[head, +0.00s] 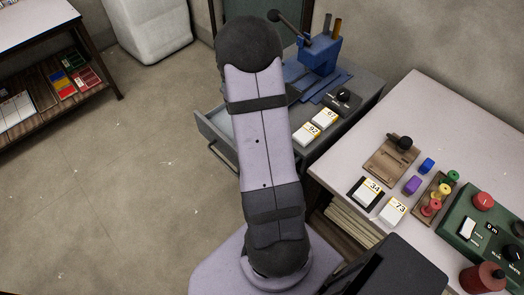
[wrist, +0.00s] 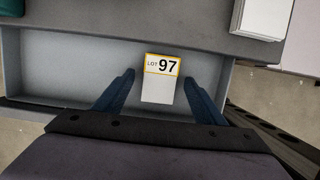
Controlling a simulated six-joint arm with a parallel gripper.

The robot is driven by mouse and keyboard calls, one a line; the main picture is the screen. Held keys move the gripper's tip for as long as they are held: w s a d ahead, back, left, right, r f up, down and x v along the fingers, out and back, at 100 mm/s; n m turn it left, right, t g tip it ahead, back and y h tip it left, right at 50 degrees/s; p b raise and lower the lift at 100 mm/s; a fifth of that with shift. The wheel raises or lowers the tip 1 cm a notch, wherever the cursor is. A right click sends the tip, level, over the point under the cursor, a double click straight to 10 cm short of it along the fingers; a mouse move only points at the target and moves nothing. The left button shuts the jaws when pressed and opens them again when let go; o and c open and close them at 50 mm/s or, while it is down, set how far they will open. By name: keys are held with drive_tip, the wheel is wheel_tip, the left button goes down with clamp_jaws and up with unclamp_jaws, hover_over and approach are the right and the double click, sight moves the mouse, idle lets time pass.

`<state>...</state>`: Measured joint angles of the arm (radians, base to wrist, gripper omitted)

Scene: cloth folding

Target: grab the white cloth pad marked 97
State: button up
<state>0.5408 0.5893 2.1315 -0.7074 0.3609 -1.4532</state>
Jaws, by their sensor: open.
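The white cloth pad marked 97 (wrist: 160,90) shows in the wrist view, with a yellow-bordered label reading LOT 97 at its far end. It lies inside an open grey drawer (wrist: 60,65). My gripper (wrist: 160,78) is open, with one dark blue finger on each side of the pad and a gap on both sides. I cannot tell how far the fingertips are above the drawer floor. In the head view my arm hides the gripper, the pad and part of the drawer (head: 214,135).
Pads marked 67 (head: 324,118) and 92 (head: 306,133) lie on the grey cabinet beside a blue device (head: 318,55). Pads marked 34 (head: 366,192) and 73 (head: 393,212) lie on the right table. The drawer's walls surround the fingers.

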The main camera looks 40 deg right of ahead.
drive_tip(key=shift+f, duration=0.15)
drive_tip(key=c, duration=1.1)
wheel_tip(320, 180, up, 10)
drive_tip(key=shift+d+r+p, duration=0.1)
drive_tip(key=shift+p, duration=1.1)
